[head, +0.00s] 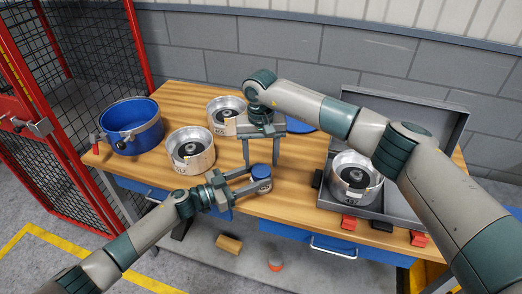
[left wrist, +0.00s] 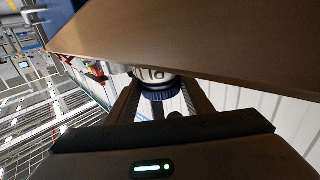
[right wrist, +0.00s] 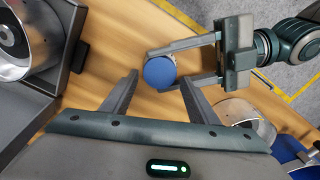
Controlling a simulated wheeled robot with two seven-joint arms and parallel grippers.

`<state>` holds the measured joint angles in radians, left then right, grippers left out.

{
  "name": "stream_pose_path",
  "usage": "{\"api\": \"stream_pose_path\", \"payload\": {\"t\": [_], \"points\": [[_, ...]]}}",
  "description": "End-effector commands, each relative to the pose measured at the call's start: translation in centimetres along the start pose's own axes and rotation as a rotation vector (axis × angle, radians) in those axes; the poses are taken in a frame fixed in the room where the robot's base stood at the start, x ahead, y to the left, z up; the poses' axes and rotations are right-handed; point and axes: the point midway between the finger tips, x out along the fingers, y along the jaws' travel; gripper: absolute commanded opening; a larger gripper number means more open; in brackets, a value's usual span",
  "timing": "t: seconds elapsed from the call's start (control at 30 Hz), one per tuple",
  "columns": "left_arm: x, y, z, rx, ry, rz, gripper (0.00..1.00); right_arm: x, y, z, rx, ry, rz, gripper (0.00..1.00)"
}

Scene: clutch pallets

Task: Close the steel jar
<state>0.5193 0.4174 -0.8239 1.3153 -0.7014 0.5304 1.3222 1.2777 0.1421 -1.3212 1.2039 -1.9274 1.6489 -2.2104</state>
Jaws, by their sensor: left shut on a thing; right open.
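A small jar with a round blue lid (head: 261,171) is held near the front edge of the wooden table. My left gripper (head: 256,178) is shut on it from the side. In the left wrist view the ribbed blue lid (left wrist: 160,93) is seated against the pale, marked jar body (left wrist: 152,75); whether it is tight cannot be told. My right gripper (head: 261,163) points down above and just behind the jar, open and empty. In the right wrist view the lid's top (right wrist: 160,72) shows beyond the open fingers, and they appear apart from it.
Clutch housings stand on the table (head: 185,95), one at left (head: 190,160) and one behind (head: 218,104). A blue bin (head: 130,140) is at far left. An open grey case (head: 440,115) with another housing (head: 354,187) is at right. A red-framed cage borders the left.

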Motion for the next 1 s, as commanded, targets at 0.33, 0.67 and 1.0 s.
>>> {"api": "stream_pose_path", "payload": {"t": [0.33, 0.67, 1.0], "points": [[0.0, 0.0, 0.1, 0.0, -0.002, 0.0, 0.0, 3.1, 0.0, 0.0, 0.001, 0.0, 0.0, 0.54], [0.0, 0.0, 0.2, 0.0, -0.002, 0.0, 0.0, 3.3, 0.0, 0.0, 0.001, 0.0, 0.0, 0.52], [0.0, 0.0, 0.2, 0.0, -0.002, 0.0, 0.0, 3.3, 0.0, 0.0, 0.001, 0.0, 0.0, 0.65]]}}
